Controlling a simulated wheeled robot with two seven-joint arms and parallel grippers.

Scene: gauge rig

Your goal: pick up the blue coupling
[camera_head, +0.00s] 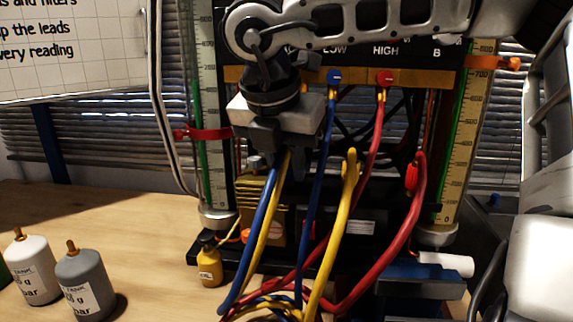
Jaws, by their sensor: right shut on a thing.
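My right gripper (268,152) points down in front of the left half of the gauge rig. It is shut at the top end of a thick blue hose (262,205). The blue coupling on that end is mostly hidden by the jaws, so I cannot make out its shape. The hose hangs from the jaws and curves down to the left, beside a yellow hose (273,222). A blue fitting (334,77) with a thinner blue lead sits on the brass bar under LOW. My left gripper is not in view.
A yellow hose end (350,163) and a red coupling (412,178) stand to the right. A red fitting (385,78) sits under HIGH. Hoses tangle at the bottom. A yellow bottle (208,265), a grey tank (84,285) and a white tank (32,265) stand left, with clear table behind.

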